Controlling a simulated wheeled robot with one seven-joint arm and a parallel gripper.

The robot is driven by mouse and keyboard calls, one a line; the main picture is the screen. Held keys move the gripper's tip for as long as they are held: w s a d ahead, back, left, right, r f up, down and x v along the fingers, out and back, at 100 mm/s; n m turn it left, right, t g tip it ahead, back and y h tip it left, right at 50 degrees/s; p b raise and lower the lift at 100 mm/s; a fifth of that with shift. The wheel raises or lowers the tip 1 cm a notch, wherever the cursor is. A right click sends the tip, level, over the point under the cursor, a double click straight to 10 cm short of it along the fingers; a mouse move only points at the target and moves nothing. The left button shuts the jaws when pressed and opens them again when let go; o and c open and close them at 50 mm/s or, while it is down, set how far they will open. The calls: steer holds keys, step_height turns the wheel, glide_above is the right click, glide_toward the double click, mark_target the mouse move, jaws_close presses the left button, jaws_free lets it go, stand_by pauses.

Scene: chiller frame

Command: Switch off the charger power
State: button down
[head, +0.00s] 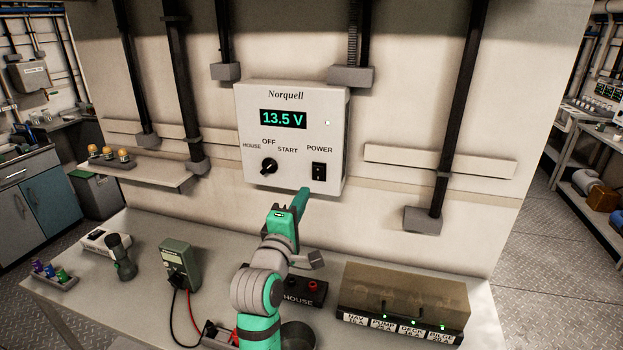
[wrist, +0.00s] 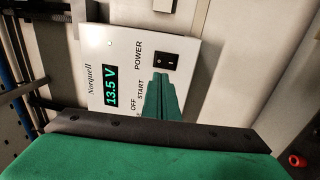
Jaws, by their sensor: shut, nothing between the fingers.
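The Norquell charger (head: 290,135) is a pale box on the wall with a lit green display reading 13.5 V (head: 283,118). Its black POWER rocker switch (head: 319,172) is at the lower right, and a black rotary knob (head: 268,166) is at the lower left. My gripper (head: 304,191) is shut and empty, its tip just below and left of the rocker. In the wrist view the charger (wrist: 125,50) appears turned sideways. The rocker (wrist: 167,62) shows just beyond the green fingers (wrist: 161,78). I cannot tell whether the fingertips touch the charger. The knob is hidden there.
On the bench (head: 140,225) below are a green meter (head: 178,262) with red and black leads, a HOUSE terminal block (head: 305,291) and a breaker box (head: 404,293) with green lights. A shelf (head: 150,172) is at left. The space before the charger is otherwise clear.

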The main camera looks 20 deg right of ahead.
mark_target(317, 170)
steer(key=x, duration=0.9)
